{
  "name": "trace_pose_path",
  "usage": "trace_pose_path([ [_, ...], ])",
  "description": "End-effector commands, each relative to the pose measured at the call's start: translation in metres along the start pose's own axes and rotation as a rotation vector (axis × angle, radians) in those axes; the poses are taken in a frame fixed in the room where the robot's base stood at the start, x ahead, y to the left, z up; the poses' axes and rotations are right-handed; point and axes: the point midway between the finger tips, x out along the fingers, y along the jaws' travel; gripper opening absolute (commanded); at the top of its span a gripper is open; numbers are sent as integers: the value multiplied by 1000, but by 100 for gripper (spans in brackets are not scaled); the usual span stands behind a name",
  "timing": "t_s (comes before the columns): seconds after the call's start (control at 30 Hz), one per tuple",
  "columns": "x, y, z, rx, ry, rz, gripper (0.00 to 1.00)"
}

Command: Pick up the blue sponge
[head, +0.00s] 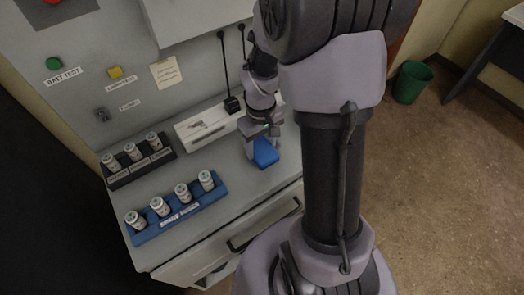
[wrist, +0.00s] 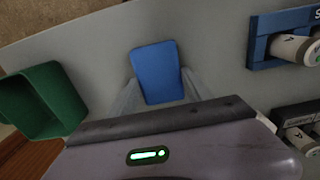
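The blue sponge (head: 265,153) is a flat block on the grey counter, toward its right end. In the wrist view the sponge (wrist: 157,70) lies in the middle, ahead of my gripper. My gripper (head: 261,146) is low over the counter at the sponge.
A blue rack (head: 177,213) with several labelled canisters stands at the counter's front left. A dark rack (head: 140,166) with 3 canisters is behind it. A white box (head: 203,126) lies along the back panel. A green bin (head: 412,82) stands on the floor to the right.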

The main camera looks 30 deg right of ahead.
Motion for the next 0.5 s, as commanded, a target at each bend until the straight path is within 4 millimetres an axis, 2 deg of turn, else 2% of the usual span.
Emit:
trace_pose_path([
  [0.03,0,0,0,0,0,0,44],
  [0.2,0,0,0,0,0,0,12],
  [0.5,-7,0,0,-1,1,1,12],
])
